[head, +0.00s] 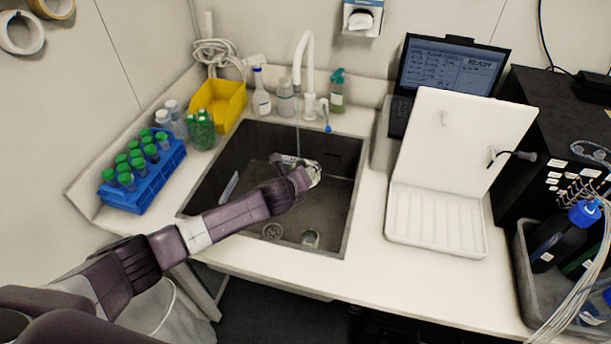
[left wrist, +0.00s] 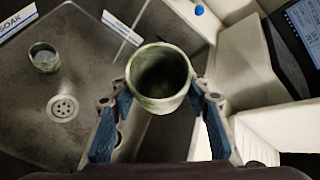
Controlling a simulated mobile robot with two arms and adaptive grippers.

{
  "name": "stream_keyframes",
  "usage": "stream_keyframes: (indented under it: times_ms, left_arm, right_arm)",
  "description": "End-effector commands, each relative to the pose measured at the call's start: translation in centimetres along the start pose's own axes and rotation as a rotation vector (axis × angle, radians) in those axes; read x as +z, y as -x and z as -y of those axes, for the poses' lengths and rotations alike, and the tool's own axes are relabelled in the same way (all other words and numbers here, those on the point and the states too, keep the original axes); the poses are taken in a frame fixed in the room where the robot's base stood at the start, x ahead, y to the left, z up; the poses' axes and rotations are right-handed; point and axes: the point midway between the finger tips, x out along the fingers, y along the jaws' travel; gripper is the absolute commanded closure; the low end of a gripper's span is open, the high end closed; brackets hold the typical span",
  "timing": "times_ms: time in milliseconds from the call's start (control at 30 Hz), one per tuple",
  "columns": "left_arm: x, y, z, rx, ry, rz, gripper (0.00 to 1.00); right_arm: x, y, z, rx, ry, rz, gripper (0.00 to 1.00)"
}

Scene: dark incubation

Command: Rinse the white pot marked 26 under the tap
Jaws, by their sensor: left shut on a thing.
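My left gripper (head: 308,174) reaches over the sink (head: 335,205) and is shut on a pot (head: 315,172). In the left wrist view the gripper (left wrist: 160,105) has its blue-padded fingers on either side of this pale, green-stained pot (left wrist: 175,102), whose open mouth faces the camera. No number can be read on it. The white tap (head: 308,70) stands behind the sink, and a thin stream seems to fall from its spout, just left of the held pot. I cannot tell whether water touches the pot. My right gripper is not in view.
Another small pot (head: 310,238) stands on the sink floor near the drain (head: 271,231). A label reading SOAK (left wrist: 17,24) shows in the left wrist view. A blue tube rack (head: 145,180) stands left of the sink, a white open-lidded tray (head: 437,220) right. Bottles line the back.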

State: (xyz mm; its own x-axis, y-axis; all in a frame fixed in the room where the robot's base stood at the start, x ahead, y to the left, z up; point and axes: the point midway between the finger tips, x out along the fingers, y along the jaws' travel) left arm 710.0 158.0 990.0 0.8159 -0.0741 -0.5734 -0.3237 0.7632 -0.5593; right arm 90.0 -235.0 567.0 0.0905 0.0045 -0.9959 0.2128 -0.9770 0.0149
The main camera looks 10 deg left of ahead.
Motion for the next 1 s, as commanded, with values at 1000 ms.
stream_keyframes:
  times_ms: [1000]
  left_arm:
    - [-0.7, -0.5, -1.9, 0.355, -0.355, -0.017, 0.86]
  right_arm:
    - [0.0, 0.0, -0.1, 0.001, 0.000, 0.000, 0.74]
